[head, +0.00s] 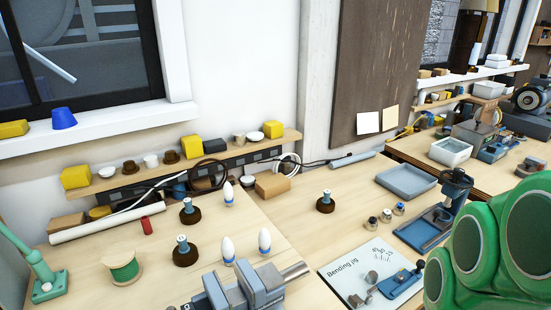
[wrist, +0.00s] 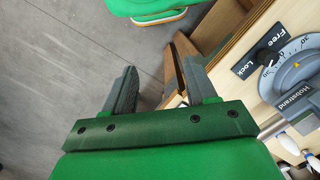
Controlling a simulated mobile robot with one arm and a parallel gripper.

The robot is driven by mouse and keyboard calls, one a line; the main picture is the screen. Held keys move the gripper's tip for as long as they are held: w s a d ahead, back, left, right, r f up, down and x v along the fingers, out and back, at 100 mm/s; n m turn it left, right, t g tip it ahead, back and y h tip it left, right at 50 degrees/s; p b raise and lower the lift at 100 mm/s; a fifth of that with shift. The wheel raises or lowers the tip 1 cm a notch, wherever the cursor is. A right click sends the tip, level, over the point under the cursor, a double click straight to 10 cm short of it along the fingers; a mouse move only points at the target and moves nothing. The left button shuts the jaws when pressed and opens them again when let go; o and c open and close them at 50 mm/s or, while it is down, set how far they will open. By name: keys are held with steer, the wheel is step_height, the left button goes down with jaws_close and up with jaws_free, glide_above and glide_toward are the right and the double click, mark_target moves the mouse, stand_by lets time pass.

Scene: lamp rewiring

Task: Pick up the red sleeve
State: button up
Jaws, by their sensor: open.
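The red sleeve (head: 147,225) is a small red cylinder standing on the light wooden bench in the head view, at the left, just in front of the long pale tube. It does not show in the wrist view. My gripper (wrist: 156,62) is open and empty in the wrist view, its two dark fingers apart over grey floor and a wooden edge. In the head view only green links of my arm show at the lower right, far from the sleeve, and my gripper is out of sight.
A grey vise (head: 240,290) sits at the front. A dial (wrist: 292,70) shows in the wrist view.

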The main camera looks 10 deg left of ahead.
steer(key=w+a+r+t+y, duration=0.1)
steer(key=w+a+t+y, duration=0.1)
steer(key=w+a, duration=0.75)
steer(key=w+a+r+m+t+y, duration=0.15)
steer(key=w+a, duration=0.25)
steer(key=a, duration=0.5)
steer(key=w+a+r+m+y, duration=0.2)
steer(key=w+a+m+y, duration=0.1)
steer(key=a, duration=0.6)
steer(key=w+a+r+m+t+y, duration=0.15)
steer(key=w+a, duration=0.25)
steer(key=a, duration=0.4)
steer(key=m+t+y, duration=0.2)
steer(key=m+t, duration=0.3)
steer(key=m, duration=1.5)
glide_above(146, 226)
steer(key=s+d, duration=0.3)
step_height(146, 226, down, 10)
steer(key=r, duration=0.1)
steer(key=f, duration=0.8)
steer(key=shift+w+d+f, duration=0.15)
steer(key=shift+w+d, duration=0.05)
steer(key=shift+w+a, duration=0.25)
steer(key=shift+a, duration=0.05)
steer(key=shift+x, duration=3)
steer(key=shift+w+a, duration=0.25)
steer(key=shift+a, duration=0.05)
